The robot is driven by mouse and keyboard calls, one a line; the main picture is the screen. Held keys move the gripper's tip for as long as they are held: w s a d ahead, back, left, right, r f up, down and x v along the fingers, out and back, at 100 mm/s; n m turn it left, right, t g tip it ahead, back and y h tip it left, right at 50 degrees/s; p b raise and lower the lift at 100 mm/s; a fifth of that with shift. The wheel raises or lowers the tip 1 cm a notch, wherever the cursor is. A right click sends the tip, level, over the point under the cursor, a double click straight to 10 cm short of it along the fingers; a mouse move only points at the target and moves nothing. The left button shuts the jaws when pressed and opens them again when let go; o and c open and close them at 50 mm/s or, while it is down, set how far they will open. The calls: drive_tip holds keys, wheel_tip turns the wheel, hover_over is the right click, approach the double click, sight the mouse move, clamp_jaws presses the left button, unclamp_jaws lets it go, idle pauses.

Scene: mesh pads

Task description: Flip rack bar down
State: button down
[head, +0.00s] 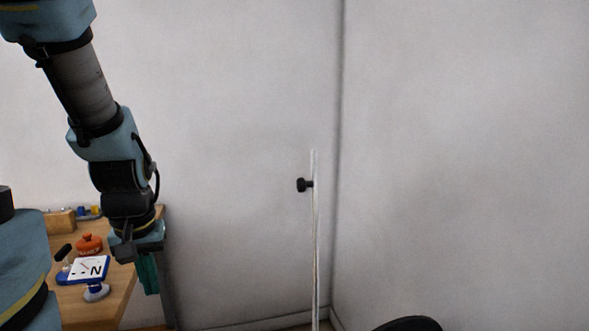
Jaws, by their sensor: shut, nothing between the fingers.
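A thin pale bar (315,250) stands upright near the room corner, with a black knob (304,185) on its left side near the top. I take it for the rack bar; its lower end is cut off by the bottom of the picture. My gripper (149,277) hangs at the end of my arm on the left, pointing down beside the table's right edge. It is shut and empty, well to the left of the bar and not touching it.
A wooden table (110,292) at lower left holds an orange object (89,244), a white-and-blue meter marked N (88,269) and a wooden block (60,221). A black rounded shape (410,324) shows at the bottom edge. Bare walls stand behind the bar.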

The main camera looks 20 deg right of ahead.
drive_tip(key=w+d+r+m+t, duration=0.1)
drive_tip(key=w+d+r, duration=0.2)
drive_tip(key=d+r, duration=0.5)
drive_tip(key=w+d+r+t, duration=0.1)
drive_tip(key=w+d+r, duration=0.1)
drive_tip(key=d+r, duration=0.5)
drive_tip(key=s+d+r+n+t, duration=0.1)
drive_tip(key=s+d+r, duration=0.3)
drive_tip(key=d+r, duration=0.8)
drive_tip(key=d+t, duration=0.1)
drive_tip(key=d, duration=0.1)
drive_tip(key=shift+s+d+h, duration=0.2)
drive_tip(key=shift+d+h, duration=0.1)
wheel_tip(320, 180, down, 10)
drive_tip(key=w+p, duration=0.1)
drive_tip(key=p, duration=0.2)
drive_tip(key=shift+r+p, duration=0.25)
drive_tip(key=shift+p, duration=0.05)
